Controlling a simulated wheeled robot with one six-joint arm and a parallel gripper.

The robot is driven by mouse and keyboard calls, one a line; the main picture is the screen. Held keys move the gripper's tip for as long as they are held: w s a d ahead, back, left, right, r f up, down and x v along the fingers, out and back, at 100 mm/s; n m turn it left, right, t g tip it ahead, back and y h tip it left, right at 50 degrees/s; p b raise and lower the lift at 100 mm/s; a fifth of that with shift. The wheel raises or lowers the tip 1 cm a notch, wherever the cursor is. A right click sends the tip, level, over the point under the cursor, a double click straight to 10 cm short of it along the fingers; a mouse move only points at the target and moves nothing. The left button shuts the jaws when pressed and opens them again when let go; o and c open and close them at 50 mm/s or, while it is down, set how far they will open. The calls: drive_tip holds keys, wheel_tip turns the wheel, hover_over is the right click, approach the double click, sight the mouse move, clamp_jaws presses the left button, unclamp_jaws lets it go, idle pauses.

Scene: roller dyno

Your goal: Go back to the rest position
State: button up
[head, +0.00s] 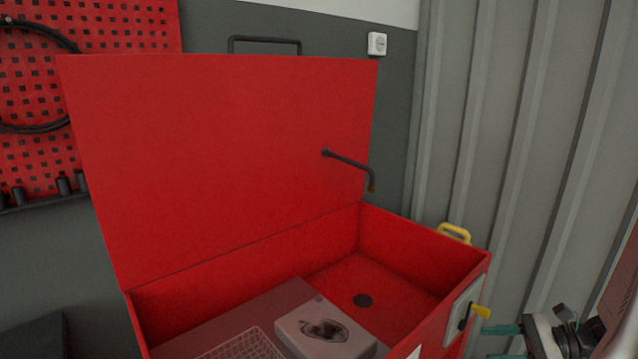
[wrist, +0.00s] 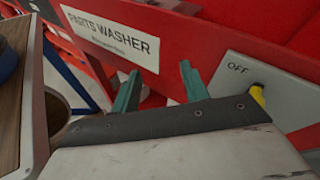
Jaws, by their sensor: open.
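My gripper (head: 503,343) is at the lower right of the head view, beside the front right corner of the red parts washer (head: 462,277). In the wrist view its two teal fingers (wrist: 160,90) are apart, with nothing seen between them. They point at the washer's red front, below the "PARTS WASHER" label (wrist: 115,35). A grey switch plate (wrist: 285,95) marked "OFF" is to the right of the fingers. Its yellow lever (head: 481,312) shows in both views, also in the wrist view (wrist: 258,95), and looks apart from the fingers.
The washer's lid (head: 230,160) stands open. Inside are a pale block with a dark recess (head: 300,325), a wire basket (head: 243,346) and a drain (head: 363,300). A corrugated wall (head: 510,120) is behind at the right. A wooden-looking surface (wrist: 12,100) is at the wrist view's left.

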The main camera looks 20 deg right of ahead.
drive_tip(key=s+a+r+n+g+h, duration=0.3)
drive_tip(key=a+r+n+h, duration=0.3)
drive_tip(key=a+r+n, duration=0.5)
drive_tip(key=s+a+r+n+g+h, duration=0.4)
drive_tip(key=s+a+r+n+h, duration=0.1)
drive_tip(key=a+r+n, duration=0.5)
drive_tip(key=shift+s+a+r+n+h, duration=0.2)
drive_tip(key=shift+a+r+n+h, duration=0.25)
drive_tip(key=shift+a+h, duration=0.4)
drive_tip(key=shift+a, duration=0.15)
